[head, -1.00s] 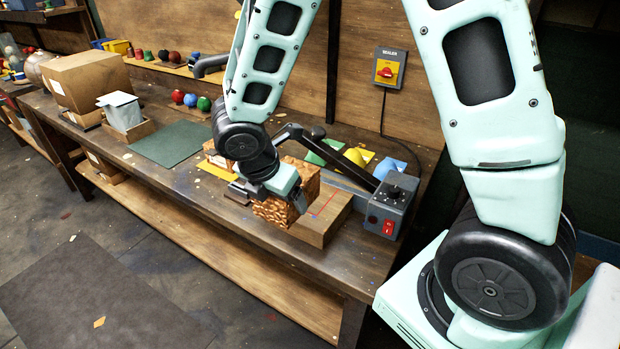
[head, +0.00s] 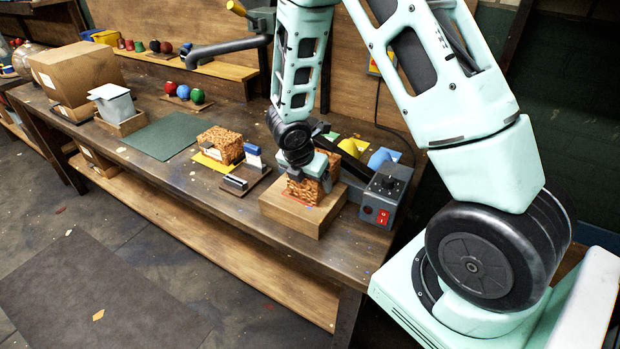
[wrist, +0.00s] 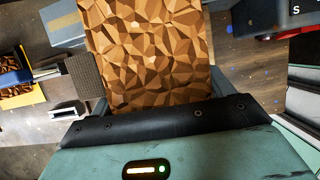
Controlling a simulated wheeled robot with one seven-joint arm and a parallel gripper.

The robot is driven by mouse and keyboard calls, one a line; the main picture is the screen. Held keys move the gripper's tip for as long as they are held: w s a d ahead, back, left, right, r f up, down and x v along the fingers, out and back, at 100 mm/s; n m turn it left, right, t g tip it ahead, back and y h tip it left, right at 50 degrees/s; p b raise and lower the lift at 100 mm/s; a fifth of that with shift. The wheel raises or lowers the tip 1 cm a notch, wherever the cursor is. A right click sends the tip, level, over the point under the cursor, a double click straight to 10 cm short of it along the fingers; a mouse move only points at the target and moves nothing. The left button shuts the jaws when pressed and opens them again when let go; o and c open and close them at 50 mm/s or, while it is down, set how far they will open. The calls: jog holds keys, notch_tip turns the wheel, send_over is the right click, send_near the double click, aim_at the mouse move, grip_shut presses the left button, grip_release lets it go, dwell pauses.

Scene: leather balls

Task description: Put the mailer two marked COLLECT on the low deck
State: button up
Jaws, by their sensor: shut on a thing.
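My gripper (head: 305,178) is shut on a brown, faceted mailer (head: 303,190). It holds the mailer over the low wooden deck (head: 290,215), beside the grey sealer; I cannot tell whether its underside touches the deck. Part of a red outline shows on the deck by the mailer. In the wrist view the held mailer (wrist: 150,55) fills the middle, in front of the gripper body. Another brown, faceted mailer (head: 220,144) sits on a yellow sheet (head: 209,163) to the left. No COLLECT marking is readable on either mailer.
The grey sealer (head: 385,195) with a red switch stands right of the deck. A blue-handled stamp (head: 254,157) is on a dark base to the left. A green mat (head: 160,137), balls (head: 184,92) and a cardboard box (head: 78,72) are farther left. The green mat is bare.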

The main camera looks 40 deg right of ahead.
jog(key=shift+d+f, duration=0.1)
jog(key=shift+f, duration=0.05)
jog(key=shift+f, duration=0.15)
jog(key=o, duration=1)
